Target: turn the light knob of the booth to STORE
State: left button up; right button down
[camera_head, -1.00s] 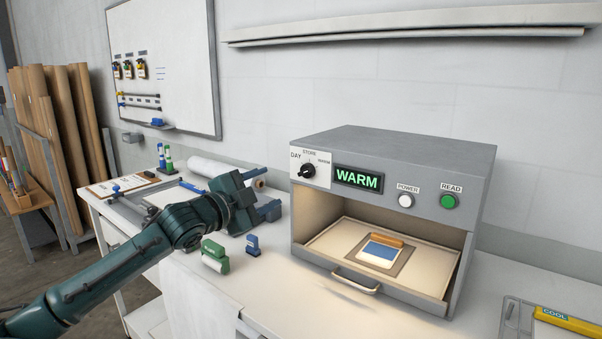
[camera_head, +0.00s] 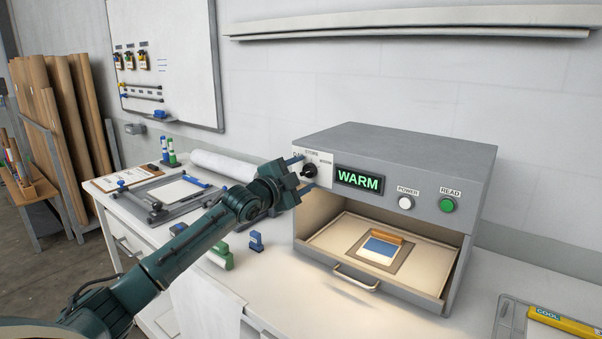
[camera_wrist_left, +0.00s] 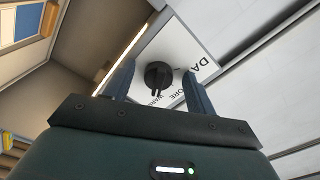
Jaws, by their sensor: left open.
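The booth (camera_head: 400,147) is a grey box with a lit, open-fronted chamber. Its black light knob (camera_head: 309,171) sits on a white plate marked DAY, STORE and WARM, at the upper left of the front. The display (camera_head: 358,180) reads WARM in green. My left gripper (camera_head: 303,173) is open in front of the plate, its fingers apart on either side of the knob. In the left wrist view the knob (camera_wrist_left: 158,75) lies between the two fingertips (camera_wrist_left: 157,78), with a gap to each; its pointer is toward WARM. Whether the fingers reach the knob's depth is unclear.
A white POWER button (camera_head: 406,203) and green READ button (camera_head: 447,204) are right of the display. A drawer with a handle (camera_head: 357,279) holds a sample card (camera_head: 380,249). Green (camera_head: 220,256) and blue (camera_head: 256,241) items stand on the bench left of the booth.

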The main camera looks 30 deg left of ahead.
pick_arm(q)
jog(key=shift+c, duration=0.4)
jog(key=c, duration=0.9)
pick_arm(e)
jog(key=shift+s, duration=0.15)
pick_arm(q)
jog(key=shift+n, duration=0.3)
jog(key=shift+n+p, duration=0.35)
jog(key=shift+n, duration=0.15)
jog(key=n, duration=1)
jog(key=shift+d+f, duration=0.2)
jog(key=shift+d, duration=0.15)
pick_arm(e)
jog(key=shift+d+r, duration=0.1)
pick_arm(q)
jog(key=shift+n, duration=0.3)
